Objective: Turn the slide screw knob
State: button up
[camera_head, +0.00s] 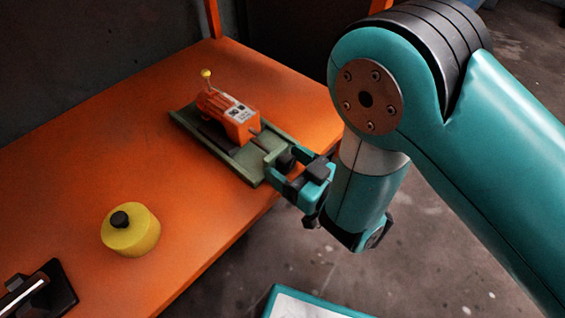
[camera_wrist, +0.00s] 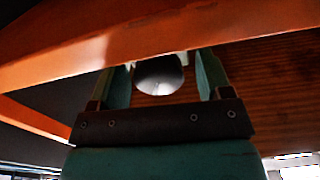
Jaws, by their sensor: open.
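The slide screw knob (camera_head: 285,160) is dark and round, at the front end of a green slide base (camera_head: 247,166). An orange device (camera_head: 228,116) with a yellow-tipped lever sits on this base. My gripper (camera_head: 289,165) is at the knob, in front of the table's edge. In the wrist view the knob (camera_wrist: 158,75) lies between my two teal fingers (camera_wrist: 163,80), with a visible gap on each side. The fingers are open and do not appear to touch it. In the head view my fingers partly hide the knob.
The orange table (camera_head: 90,190) has bare surface left of the slide. A yellow round object with a black top (camera_head: 131,231) stands near the front. A black device (camera_head: 42,292) is at the lower left. An orange post (camera_head: 213,18) rises at the back.

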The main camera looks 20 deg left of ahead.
jog(key=shift+d, duration=0.1)
jog(key=c, duration=0.9)
jog(key=shift+r+n+p, duration=0.15)
jog(key=shift+n+p, duration=0.7)
jog(key=shift+n, duration=0.25)
jog(key=shift+n+p, duration=0.35)
jog(key=shift+n, duration=0.85)
jog(key=o, duration=0.9)
